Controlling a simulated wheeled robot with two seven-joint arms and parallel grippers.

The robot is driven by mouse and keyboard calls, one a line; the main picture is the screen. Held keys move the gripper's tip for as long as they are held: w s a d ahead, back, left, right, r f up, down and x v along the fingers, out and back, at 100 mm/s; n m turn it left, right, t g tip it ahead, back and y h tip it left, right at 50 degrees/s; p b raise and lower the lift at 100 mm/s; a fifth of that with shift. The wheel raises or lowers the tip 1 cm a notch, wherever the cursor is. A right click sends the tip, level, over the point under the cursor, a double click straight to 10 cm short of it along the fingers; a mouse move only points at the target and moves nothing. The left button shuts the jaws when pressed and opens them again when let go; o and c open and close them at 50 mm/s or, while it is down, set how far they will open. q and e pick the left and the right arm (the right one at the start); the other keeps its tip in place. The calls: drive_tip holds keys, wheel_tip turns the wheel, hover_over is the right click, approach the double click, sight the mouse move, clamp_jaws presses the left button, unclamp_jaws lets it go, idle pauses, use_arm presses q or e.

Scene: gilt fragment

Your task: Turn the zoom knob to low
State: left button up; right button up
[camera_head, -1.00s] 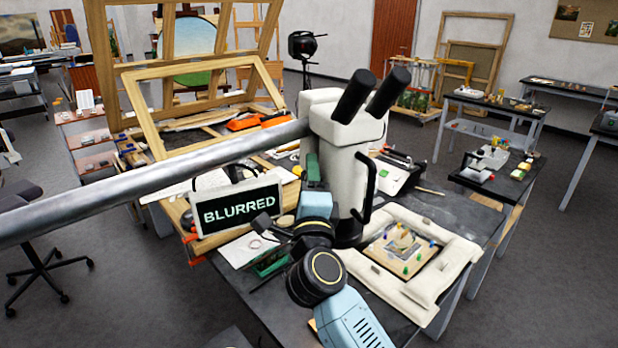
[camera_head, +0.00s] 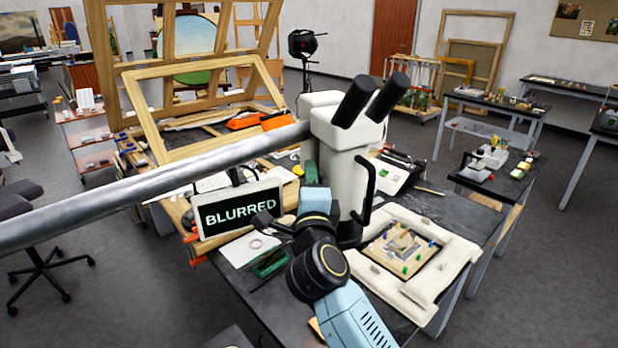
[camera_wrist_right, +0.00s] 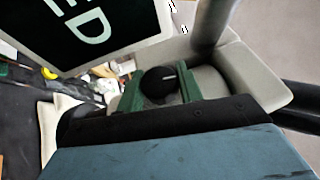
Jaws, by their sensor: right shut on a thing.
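The white microscope (camera_head: 338,165) with black eyepieces hangs over the dark bench on a thick grey boom. Its black zoom knob (camera_wrist_right: 158,86) with a white mark shows in the right wrist view, on the side of the microscope body. The green fingers of my right gripper (camera_wrist_right: 160,90) are on both sides of the knob, shut on it. In the head view that gripper (camera_head: 310,165) is at the microscope's left side, and the knob is hidden. A display (camera_head: 238,208) left of the microscope reads BLURRED. My left gripper is out of view.
A pale padded frame with a gilt-coloured panel (camera_head: 398,248) lies right of the microscope. The grey boom (camera_head: 150,185) crosses from the left. Wooden frames (camera_head: 200,105) stand behind. A green tool (camera_head: 270,263) lies on the bench near my right arm.

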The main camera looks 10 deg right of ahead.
drive_tip(key=shift+n+g, duration=0.9)
drive_tip(key=shift+g, duration=1)
drive_tip(key=o, duration=1)
drive_tip(key=shift+c, duration=0.2)
drive_tip(key=s+r+b, duration=0.2)
drive_tip(key=s, duration=1.1)
drive_tip(key=shift+s+a, duration=0.15)
drive_tip(key=shift+a, duration=0.1)
